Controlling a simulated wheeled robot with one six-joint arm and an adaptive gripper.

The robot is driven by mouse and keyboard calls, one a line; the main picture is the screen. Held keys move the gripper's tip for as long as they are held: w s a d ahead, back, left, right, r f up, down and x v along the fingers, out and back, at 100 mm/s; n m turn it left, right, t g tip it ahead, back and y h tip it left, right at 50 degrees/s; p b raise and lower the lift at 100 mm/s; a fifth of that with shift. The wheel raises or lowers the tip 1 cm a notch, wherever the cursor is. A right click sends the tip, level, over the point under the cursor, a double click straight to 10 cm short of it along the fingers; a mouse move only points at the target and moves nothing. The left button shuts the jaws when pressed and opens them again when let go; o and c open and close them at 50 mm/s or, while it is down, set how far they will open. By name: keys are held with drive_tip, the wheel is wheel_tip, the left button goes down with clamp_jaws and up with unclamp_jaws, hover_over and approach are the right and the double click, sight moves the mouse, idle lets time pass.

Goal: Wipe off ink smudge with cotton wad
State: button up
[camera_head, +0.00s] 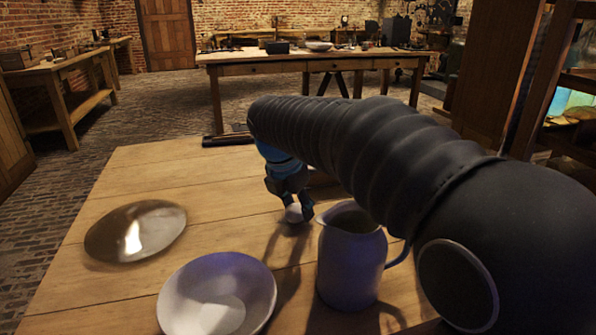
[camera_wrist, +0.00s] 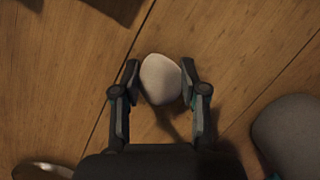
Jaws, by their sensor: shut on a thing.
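A small whitish cotton wad (camera_head: 294,213) is between the fingertips of my gripper (camera_head: 290,198), over the middle of the wooden table. In the wrist view my gripper (camera_wrist: 160,80) is shut on the wad (camera_wrist: 160,77), with a finger on each side of it. The wad is at or just above the tabletop; I cannot tell whether it touches. I cannot make out an ink smudge in either view. My arm hides part of the table's right side in the head view.
A grey pitcher (camera_head: 350,262) stands close to the right of my gripper, and also shows in the wrist view (camera_wrist: 290,135). A pale bowl (camera_head: 180,290) is at the front; a shiny metal dish (camera_head: 135,230) lies left. Dark flat items (camera_head: 228,139) lie at the far edge.

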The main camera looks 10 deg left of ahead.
sight(296, 206)
drive_tip(key=v, duration=0.2)
drive_tip(key=shift+w+d+r, duration=0.1)
drive_tip(key=shift+w+r, duration=0.05)
drive_tip(key=shift+r, duration=2.8)
